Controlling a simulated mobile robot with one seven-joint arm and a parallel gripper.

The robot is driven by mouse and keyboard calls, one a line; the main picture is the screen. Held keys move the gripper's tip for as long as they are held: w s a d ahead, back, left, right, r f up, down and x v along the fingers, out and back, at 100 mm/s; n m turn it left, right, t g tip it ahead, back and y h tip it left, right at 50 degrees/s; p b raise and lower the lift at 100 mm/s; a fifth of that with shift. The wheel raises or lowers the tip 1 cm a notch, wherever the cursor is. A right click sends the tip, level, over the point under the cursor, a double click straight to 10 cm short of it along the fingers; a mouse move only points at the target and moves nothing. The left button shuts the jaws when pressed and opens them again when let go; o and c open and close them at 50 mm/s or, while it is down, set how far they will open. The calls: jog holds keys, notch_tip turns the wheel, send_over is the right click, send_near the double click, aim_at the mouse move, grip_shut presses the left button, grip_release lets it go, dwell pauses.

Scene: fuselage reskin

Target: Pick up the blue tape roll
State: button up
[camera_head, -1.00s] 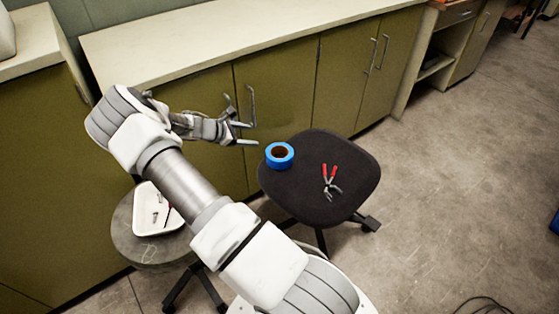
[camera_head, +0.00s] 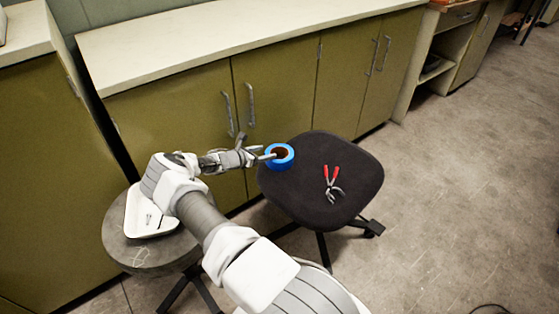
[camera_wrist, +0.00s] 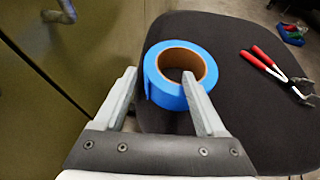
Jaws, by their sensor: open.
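The blue tape roll (camera_head: 287,163) lies flat on the black stool seat, near its left edge, with its brown core facing up. In the wrist view the roll (camera_wrist: 165,92) is close in front of my gripper (camera_wrist: 159,74). The jaws are open. The left finger is outside the roll, to its left. The right finger overlaps the roll's near wall, its tip at the core opening; I cannot tell whether it is inside or above it. In the head view my gripper (camera_head: 264,153) reaches the roll from the left.
Red-handled pliers (camera_head: 331,183) lie on the black seat (camera_head: 310,205), right of the roll. A round grey stool (camera_head: 150,258) with a white tray (camera_head: 148,228) stands at left. Olive cabinets (camera_head: 285,95) stand close behind. Open floor lies to the right.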

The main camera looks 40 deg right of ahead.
aim_at(272, 149)
jog(key=b+x, duration=0.1)
jog(key=x, duration=0.2)
jog(key=b+x, duration=0.1)
jog(key=x, duration=0.1)
jog(key=shift+w+d+b, duration=0.35)
jog(key=shift+w, duration=0.05)
grip_shut()
dwell(1.1)
